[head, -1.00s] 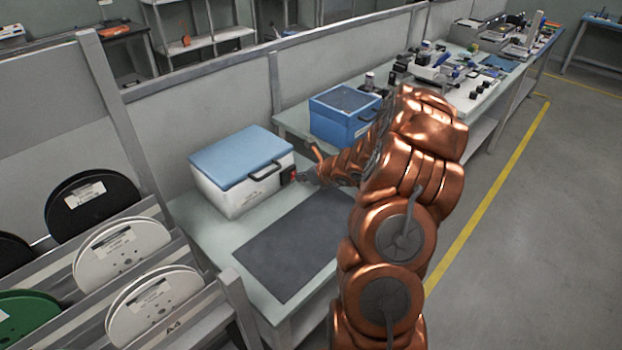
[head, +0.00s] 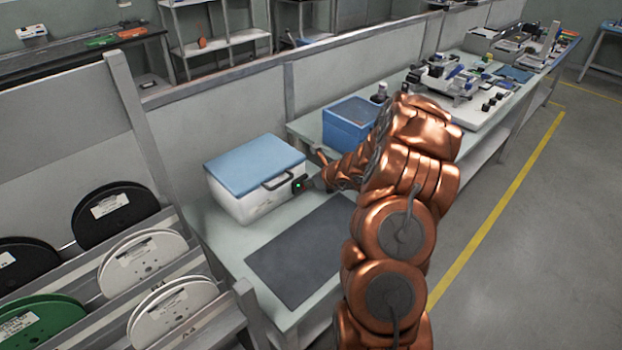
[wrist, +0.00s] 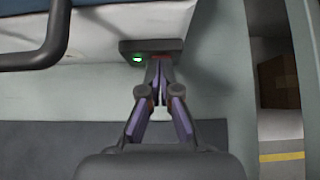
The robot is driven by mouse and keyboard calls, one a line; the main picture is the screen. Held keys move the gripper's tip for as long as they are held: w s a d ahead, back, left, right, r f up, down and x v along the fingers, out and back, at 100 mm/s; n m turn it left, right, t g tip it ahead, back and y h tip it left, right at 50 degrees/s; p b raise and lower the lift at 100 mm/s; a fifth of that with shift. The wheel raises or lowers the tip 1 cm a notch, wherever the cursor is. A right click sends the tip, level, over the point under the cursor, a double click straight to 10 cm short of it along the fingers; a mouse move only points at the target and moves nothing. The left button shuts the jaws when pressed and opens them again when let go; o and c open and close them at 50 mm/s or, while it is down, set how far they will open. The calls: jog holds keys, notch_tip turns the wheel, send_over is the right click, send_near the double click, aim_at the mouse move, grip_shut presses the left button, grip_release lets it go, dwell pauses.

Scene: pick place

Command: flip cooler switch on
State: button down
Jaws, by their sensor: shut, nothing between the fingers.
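The cooler (head: 250,200) is a white box with a blue lid and a dark handle, standing on the bench at the centre left of the head view. Its switch panel (head: 298,186) is on the right end of the front and shows a green light. In the wrist view the dark panel (wrist: 165,46) has a lit green spot at its left. My gripper (wrist: 158,66) is shut and empty, with its fingertips at the panel, just right of the green light. The fingertips hide part of the panel, and I cannot tell whether they touch it.
A dark mat (head: 303,250) lies on the bench in front of the cooler. A blue box (head: 350,121) stands behind my arm. Racks with reels (head: 140,255) are at the left. The cooler handle (wrist: 40,50) is close left of my gripper.

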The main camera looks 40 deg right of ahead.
jog(key=shift+r+p, duration=0.7)
jog(key=shift+r, duration=0.1)
jog(key=shift+s, duration=0.1)
jog(key=shift+s, duration=0.25)
jog(key=v, duration=1.2)
jog(key=shift+s, duration=0.25)
jog(key=shift+r, duration=0.15)
